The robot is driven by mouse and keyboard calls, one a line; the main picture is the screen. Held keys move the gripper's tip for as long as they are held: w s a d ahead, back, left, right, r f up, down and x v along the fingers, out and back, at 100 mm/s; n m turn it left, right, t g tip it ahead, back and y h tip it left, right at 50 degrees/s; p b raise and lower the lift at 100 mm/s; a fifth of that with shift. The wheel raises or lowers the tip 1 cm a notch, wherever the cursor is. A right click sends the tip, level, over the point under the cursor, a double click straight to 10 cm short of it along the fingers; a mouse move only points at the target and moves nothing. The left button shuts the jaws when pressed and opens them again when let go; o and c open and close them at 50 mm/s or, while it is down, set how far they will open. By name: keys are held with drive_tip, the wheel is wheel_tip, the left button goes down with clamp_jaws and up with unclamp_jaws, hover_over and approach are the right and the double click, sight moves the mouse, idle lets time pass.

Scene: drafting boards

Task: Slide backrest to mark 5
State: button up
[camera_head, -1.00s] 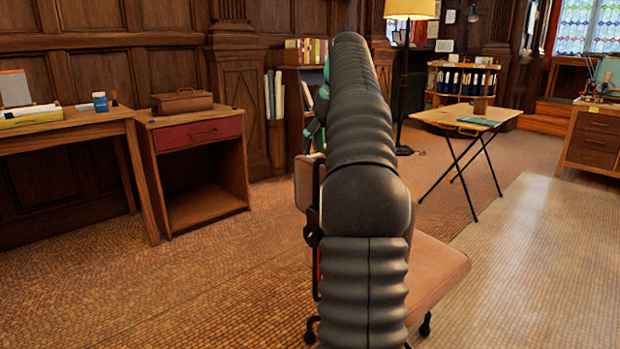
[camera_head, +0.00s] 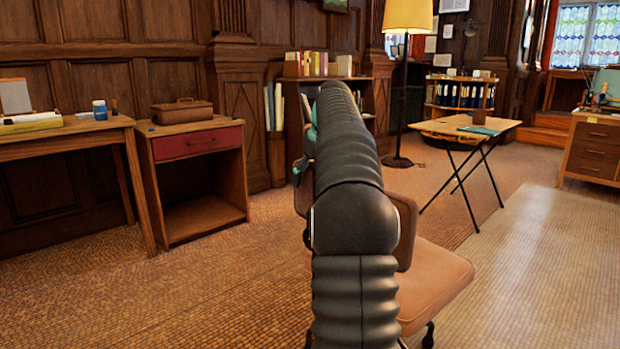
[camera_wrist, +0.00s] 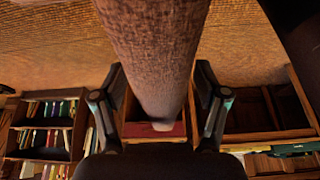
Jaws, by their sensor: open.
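The office chair's brown backrest (camera_head: 406,228) shows beside my arm in the head view, mostly hidden behind it. Its seat (camera_head: 440,285) shows to the lower right. In the wrist view the brown backrest (camera_wrist: 155,45) runs down between the two fingers of my gripper (camera_wrist: 160,80). The gripper is open, with one finger on each side and visible gaps, so I see no grip on the backrest. In the head view only a bit of the gripper shows past my arm. No scale or mark 5 can be made out in either view.
A side cabinet (camera_head: 190,185) with a red drawer and a desk (camera_head: 60,140) stand at the left. A bookcase (camera_head: 300,120) is behind the chair. A folding table (camera_head: 450,127) stands at the right, near a floor lamp (camera_head: 408,15). The floor at the front left is clear.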

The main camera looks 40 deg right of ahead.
clamp_jaws()
wheel_tip(320, 180, up, 9)
drive_tip(key=p, duration=1)
unclamp_jaws()
drive_tip(key=shift+f, duration=0.2)
drive_tip(key=shift+r, duration=0.1)
drive_tip(key=v, duration=1.2)
